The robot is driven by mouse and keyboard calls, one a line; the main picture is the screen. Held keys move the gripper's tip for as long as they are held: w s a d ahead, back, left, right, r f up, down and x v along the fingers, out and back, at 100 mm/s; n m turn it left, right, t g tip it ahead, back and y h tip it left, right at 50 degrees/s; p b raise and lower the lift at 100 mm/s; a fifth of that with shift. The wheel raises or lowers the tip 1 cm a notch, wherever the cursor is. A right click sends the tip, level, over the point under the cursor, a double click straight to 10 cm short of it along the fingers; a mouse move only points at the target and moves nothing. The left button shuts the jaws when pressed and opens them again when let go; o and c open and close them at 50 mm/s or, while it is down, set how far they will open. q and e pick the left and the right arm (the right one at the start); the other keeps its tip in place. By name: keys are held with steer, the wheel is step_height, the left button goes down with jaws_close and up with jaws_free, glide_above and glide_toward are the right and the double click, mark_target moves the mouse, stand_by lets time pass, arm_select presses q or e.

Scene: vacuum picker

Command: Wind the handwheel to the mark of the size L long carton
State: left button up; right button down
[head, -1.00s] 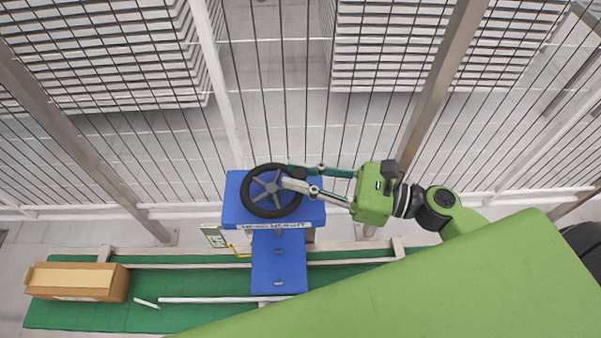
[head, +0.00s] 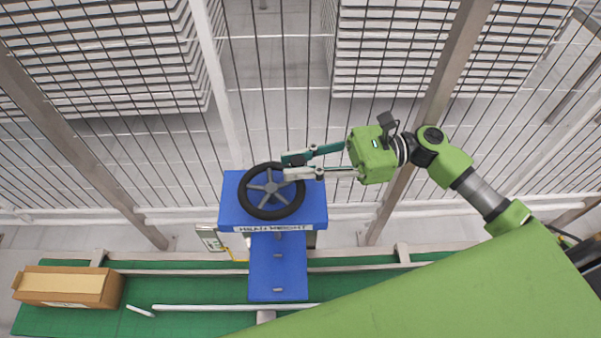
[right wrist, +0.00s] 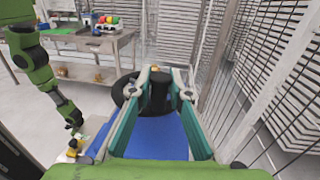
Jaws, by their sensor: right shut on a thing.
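The black handwheel (head: 270,187) with grey spokes sits on a blue housing (head: 232,213), labelled for a height along its front edge. My right gripper (head: 296,165) reaches in from the right and is shut on the handwheel's handle at the upper right of the rim; the fingers mostly hide the handle. In the right wrist view the wheel (right wrist: 129,86) shows dark behind the fingers. A small pale card (head: 209,239) hangs at the housing's left; its marks are too small to read.
A wire mesh fence (head: 290,120) stands behind the housing. A table (right wrist: 95,42) with coloured balls stands beyond in the right wrist view.

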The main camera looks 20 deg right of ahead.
steer(key=n+g+b, duration=0.1)
steer(key=g, duration=0.1)
steer(key=w+n+g, duration=0.1)
steer(key=g, duration=0.1)
steer(key=w+n+g+b, duration=0.1)
steer(key=n+g, duration=0.1)
steer(key=shift+w+a+b, duration=0.1)
steer(key=shift+a+b, duration=0.25)
steer(key=shift+w+a+n+g+h+b, duration=0.25)
steer(key=shift+n+g+h+b, duration=0.4)
steer(key=shift+g, duration=0.5)
steer(key=shift+w+a+n+g+h+b, duration=0.25)
steer(key=shift+n+g+h+b, duration=0.1)
steer(key=shift+n+g, duration=0.7)
steer(key=shift+w+a+n+g+h+b, duration=0.25)
steer(key=shift+n+g+h+b, duration=0.25)
steer(key=shift+g, duration=0.8)
steer(key=c, duration=2)
jaws_free()
steer(key=shift+r, duration=0.15)
step_height(320, 180, up, 10)
steer(key=shift+f, duration=0.15)
